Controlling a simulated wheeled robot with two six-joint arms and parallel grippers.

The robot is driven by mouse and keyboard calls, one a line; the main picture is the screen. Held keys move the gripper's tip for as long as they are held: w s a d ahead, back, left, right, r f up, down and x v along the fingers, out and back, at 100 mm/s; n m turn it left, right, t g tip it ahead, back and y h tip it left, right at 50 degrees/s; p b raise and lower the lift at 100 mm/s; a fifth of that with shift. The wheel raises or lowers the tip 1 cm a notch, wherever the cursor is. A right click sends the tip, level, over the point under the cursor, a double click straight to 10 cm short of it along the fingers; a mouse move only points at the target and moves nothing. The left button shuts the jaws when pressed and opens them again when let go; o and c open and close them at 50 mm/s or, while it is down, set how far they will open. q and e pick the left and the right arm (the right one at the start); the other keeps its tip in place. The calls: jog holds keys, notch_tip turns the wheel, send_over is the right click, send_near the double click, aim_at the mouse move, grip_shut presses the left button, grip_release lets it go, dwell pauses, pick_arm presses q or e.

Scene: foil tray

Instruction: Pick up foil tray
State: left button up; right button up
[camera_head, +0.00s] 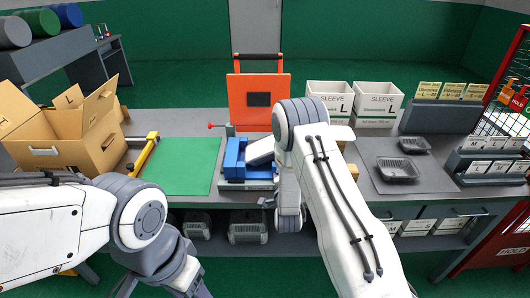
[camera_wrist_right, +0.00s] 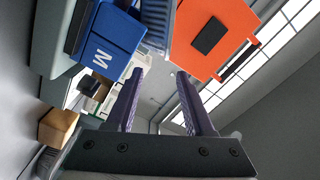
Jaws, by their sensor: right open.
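Two dark grey trays lie on the grey mat at the right of the bench in the head view. The nearer tray (camera_head: 398,169) sits left of and in front of the farther tray (camera_head: 414,145). I cannot tell from the picture whether either is foil. My right gripper (camera_wrist_right: 160,74) is open and empty in the right wrist view, with no tray between its fingers. In the head view my right arm's links hide that gripper; the arm is left of the trays. My left arm reaches in from the left and bends down at the bottom; its gripper is not visible.
A blue block device (camera_head: 235,160) stands mid-bench, with an orange panel (camera_head: 258,101) behind. A green mat (camera_head: 182,166) and an open cardboard box (camera_head: 70,150) are left. White SLEEVE boxes (camera_head: 376,100) stand behind the trays; card racks (camera_head: 487,166) stand right.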

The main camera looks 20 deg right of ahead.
jog(key=shift+x, duration=0.95)
jog(key=p+x, duration=0.1)
jog(key=x, duration=0.1)
jog(key=p+x, duration=0.1)
jog(key=x, duration=0.1)
jog(key=shift+w+a+p, duration=0.15)
jog(key=shift+w+p, duration=0.15)
jog(key=shift+p, duration=0.05)
jog(key=shift+w, duration=0.4)
grip_shut()
